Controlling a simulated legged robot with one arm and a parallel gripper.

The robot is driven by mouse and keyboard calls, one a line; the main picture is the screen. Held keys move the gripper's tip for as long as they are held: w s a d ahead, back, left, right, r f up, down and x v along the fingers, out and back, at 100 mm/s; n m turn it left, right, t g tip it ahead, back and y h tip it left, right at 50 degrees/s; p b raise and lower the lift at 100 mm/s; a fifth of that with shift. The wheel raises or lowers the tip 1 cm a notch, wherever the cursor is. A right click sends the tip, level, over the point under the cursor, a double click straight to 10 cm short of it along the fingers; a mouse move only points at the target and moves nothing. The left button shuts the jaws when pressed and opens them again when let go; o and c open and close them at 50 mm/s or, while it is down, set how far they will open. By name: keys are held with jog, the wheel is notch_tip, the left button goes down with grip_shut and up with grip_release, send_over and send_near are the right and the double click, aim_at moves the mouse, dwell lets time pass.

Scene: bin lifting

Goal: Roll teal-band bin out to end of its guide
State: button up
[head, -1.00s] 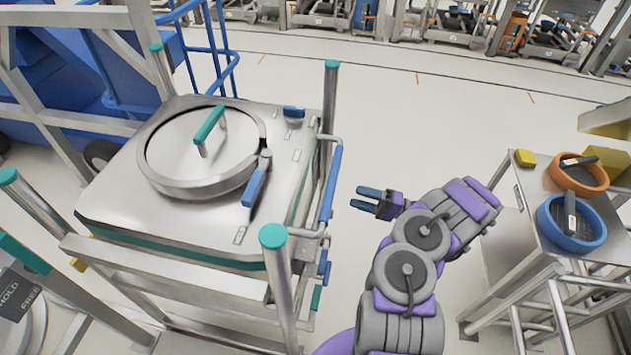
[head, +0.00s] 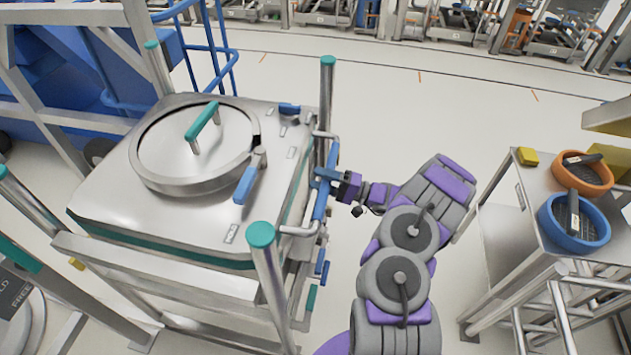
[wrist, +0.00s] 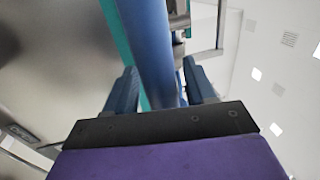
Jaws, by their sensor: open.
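The teal-band bin (head: 95,208) is a steel box with a round lid and a teal stripe around its upper side. It stands inside a metal frame with teal-capped posts (head: 262,236). A blue handle bar (head: 321,200) runs along its right side. My gripper (head: 327,177) is at this bar, open, with its fingers reaching to it. In the wrist view the blue bar (wrist: 150,45) passes between the two fingers (wrist: 160,88), one on each side. The fingers look apart from the bar. The bin's wheels and the guide's end are hidden.
A cart (head: 525,215) at the right carries a blue ring bin (head: 573,240), an orange ring bin (head: 590,178) and a yellow block (head: 527,156). A blue machine (head: 60,75) stands behind at the left. The pale floor (head: 400,110) behind my arm is clear.

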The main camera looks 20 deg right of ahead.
jog(key=shift+w+d, duration=0.15)
jog(key=shift+d, duration=1)
jog(key=a, duration=0.4)
jog(key=shift+a+r, duration=0.15)
jog(key=shift+a, duration=0.25)
jog(key=shift+c, duration=1.2)
jog(key=shift+a, duration=0.15)
jog(key=shift+c, duration=0.6)
jog(key=d, duration=0.2)
jog(key=shift+d, duration=0.4)
jog(key=c, duration=0.5)
jog(key=shift+d, duration=0.3)
jog(key=shift+c, duration=0.5)
jog(key=shift+a, duration=0.1)
grip_shut()
